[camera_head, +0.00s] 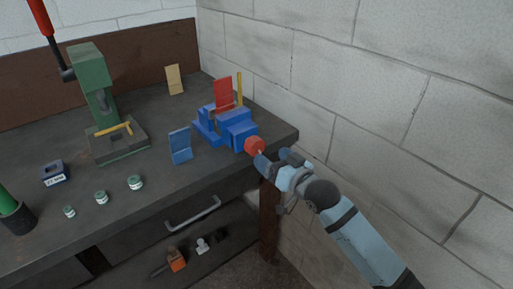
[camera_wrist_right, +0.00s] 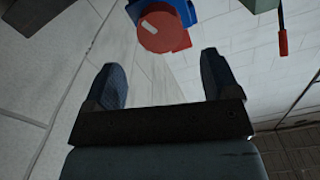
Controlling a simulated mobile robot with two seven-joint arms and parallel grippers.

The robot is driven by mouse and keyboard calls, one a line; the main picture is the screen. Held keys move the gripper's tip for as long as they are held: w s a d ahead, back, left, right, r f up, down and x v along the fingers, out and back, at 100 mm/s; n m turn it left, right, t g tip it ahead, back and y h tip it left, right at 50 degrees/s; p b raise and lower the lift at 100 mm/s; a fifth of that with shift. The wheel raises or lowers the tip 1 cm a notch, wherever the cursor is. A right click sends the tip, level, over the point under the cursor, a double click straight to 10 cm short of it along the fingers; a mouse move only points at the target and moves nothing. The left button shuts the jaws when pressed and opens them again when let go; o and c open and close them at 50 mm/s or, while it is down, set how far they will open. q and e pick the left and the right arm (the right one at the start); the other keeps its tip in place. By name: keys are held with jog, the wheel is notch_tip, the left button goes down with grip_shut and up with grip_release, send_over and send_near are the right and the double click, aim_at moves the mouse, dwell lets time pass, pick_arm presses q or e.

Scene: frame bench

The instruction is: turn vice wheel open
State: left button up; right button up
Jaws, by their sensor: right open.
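The blue vice (camera_head: 235,127) is mounted near the right end of the dark bench. Its red wheel (camera_head: 254,145) faces the front right. My right gripper (camera_head: 262,160) is just in front of the wheel, its arm coming in from the lower right. In the right wrist view the two fingers (camera_wrist_right: 164,78) are wide apart with nothing between them. The red wheel (camera_wrist_right: 161,28) and the blue vice body (camera_wrist_right: 188,10) lie beyond the fingertips, at the top of that view. My left gripper shows in neither view.
A green press (camera_head: 92,90) with a red-handled lever stands at the back left. A blue plate (camera_head: 180,146) stands left of the vice, and a red plate (camera_head: 223,95) stands behind it. Several small jars (camera_head: 135,182) are at the front. A brick wall (camera_head: 350,90) bounds the right side.

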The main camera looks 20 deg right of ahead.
aim_at(258, 147)
jog(key=x, duration=0.7)
jog(key=shift+w+a+f, duration=0.1)
jog(key=c, duration=0.9)
